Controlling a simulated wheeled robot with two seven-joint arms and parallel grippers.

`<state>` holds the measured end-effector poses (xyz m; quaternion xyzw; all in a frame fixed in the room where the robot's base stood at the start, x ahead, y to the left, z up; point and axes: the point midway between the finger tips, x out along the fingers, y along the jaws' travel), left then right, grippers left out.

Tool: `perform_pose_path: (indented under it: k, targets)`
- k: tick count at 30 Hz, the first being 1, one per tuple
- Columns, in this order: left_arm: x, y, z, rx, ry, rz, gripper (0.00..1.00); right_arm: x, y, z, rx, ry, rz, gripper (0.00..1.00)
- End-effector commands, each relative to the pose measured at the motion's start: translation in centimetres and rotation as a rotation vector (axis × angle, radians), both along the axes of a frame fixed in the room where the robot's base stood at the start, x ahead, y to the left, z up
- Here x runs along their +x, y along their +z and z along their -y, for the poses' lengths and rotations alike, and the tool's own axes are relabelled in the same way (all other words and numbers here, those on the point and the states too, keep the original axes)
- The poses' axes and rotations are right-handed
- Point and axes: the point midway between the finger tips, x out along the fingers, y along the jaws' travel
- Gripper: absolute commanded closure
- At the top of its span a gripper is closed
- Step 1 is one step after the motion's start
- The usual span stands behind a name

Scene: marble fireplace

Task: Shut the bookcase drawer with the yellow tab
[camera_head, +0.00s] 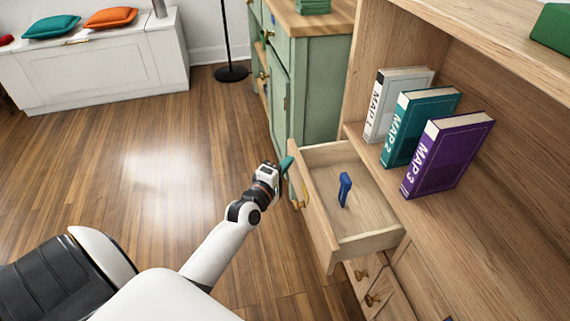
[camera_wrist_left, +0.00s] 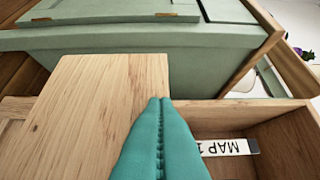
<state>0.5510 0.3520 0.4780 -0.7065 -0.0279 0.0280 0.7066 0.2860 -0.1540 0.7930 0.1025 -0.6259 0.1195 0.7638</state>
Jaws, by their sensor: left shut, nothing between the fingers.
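A wooden bookcase drawer (camera_head: 365,215) stands pulled out, with a blue object (camera_head: 345,189) lying inside. A brass handle (camera_head: 303,197) is on the drawer front; I cannot make out a yellow tab. My left gripper (camera_head: 287,164) has its teal fingers shut and empty, close to the far end of the drawer front. Whether they touch it, I cannot tell. In the left wrist view the shut fingers (camera_wrist_left: 160,130) point ahead in front of a wooden panel (camera_wrist_left: 100,100). My right gripper is out of view.
The bookcase shelf holds three books, white (camera_head: 393,103), teal (camera_head: 418,125) and purple (camera_head: 447,153). More drawers (camera_head: 368,284) sit below the open one. A green cabinet (camera_head: 312,85) stands just beyond it. The wooden floor (camera_head: 150,180) to the left is clear.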

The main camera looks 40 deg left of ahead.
Motion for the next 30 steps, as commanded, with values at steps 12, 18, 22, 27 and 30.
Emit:
perform_pose_path:
  k: [12,18,22,27,30]
  targets:
    - [4.0,0.3,3.4,-0.004,-0.001,0.0,1.0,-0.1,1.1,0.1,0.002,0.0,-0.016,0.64]
    - [6.9,0.2,5.9,-0.004,-0.002,0.001,1.0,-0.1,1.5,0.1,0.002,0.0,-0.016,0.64]
    - [8.7,0.2,7.4,-0.003,-0.002,0.002,1.0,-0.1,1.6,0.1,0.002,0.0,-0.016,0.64]
    - [10.6,0.1,9.2,-0.003,-0.002,0.001,1.0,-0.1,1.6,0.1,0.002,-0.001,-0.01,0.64]
    - [11.5,0.1,9.9,-0.003,-0.002,0.001,1.0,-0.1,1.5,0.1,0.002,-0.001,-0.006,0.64]
